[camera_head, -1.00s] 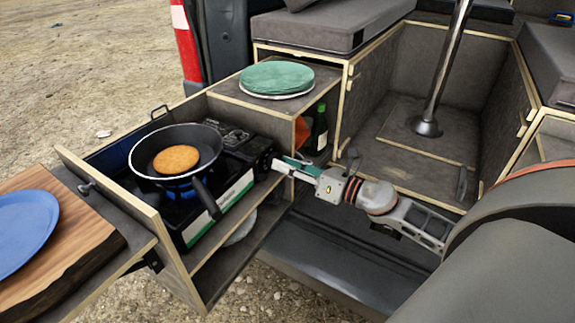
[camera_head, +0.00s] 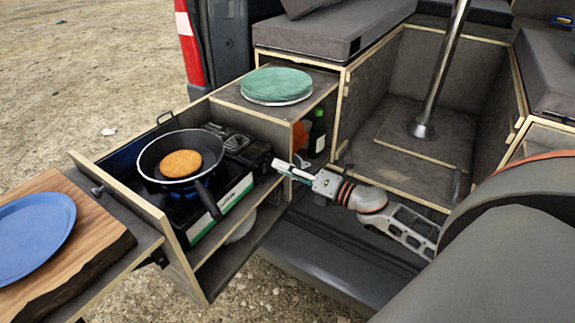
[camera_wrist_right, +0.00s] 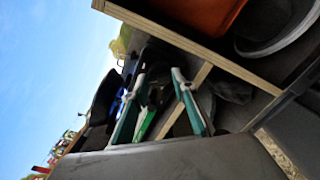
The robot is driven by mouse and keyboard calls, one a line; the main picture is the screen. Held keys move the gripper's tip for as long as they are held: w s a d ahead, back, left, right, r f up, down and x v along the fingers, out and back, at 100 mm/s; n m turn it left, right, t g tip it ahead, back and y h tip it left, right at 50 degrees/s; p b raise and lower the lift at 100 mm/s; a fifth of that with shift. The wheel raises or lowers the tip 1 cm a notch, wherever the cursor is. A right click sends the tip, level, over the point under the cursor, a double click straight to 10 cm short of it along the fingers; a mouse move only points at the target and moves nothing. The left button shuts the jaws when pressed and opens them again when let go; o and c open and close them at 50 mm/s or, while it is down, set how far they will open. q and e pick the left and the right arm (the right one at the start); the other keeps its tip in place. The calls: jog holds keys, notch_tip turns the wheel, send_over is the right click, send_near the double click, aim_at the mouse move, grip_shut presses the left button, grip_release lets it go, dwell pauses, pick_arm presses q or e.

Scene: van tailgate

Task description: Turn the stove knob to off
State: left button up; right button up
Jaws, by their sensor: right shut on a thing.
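The camping stove (camera_head: 224,201) sits in the pulled-out drawer, a black frying pan (camera_head: 152,153) with a brown round patty (camera_head: 181,163) on it. Blue shows under the pan. My right gripper (camera_head: 276,164) reaches in from the right, its tips at the stove's right end. It is shut on the stove knob, which the fingers and the stove's dark end hide from clear view. In the right wrist view the teal fingers (camera_wrist_right: 160,75) show against dark stove parts, and the knob cannot be made out. My left gripper is not in view.
A green plate (camera_head: 278,83) lies on the cabinet top beside the stove. A dark bottle (camera_head: 317,132) stands in the shelf close behind my right gripper. A blue plate (camera_head: 32,236) rests on a wooden board (camera_head: 92,254) at left. A metal post (camera_head: 443,70) stands behind.

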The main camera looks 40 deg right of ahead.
jog(key=shift+m+p, duration=2.4)
jog(key=shift+m, duration=1.2)
jog(key=o, duration=1.1)
jog(key=shift+c, duration=0.2)
jog(key=shift+o, duration=0.3)
jog(key=shift+s, duration=0.15)
jog(key=v, duration=1.1)
jog(key=shift+s+d, duration=0.15)
jog(key=shift+s, duration=0.2)
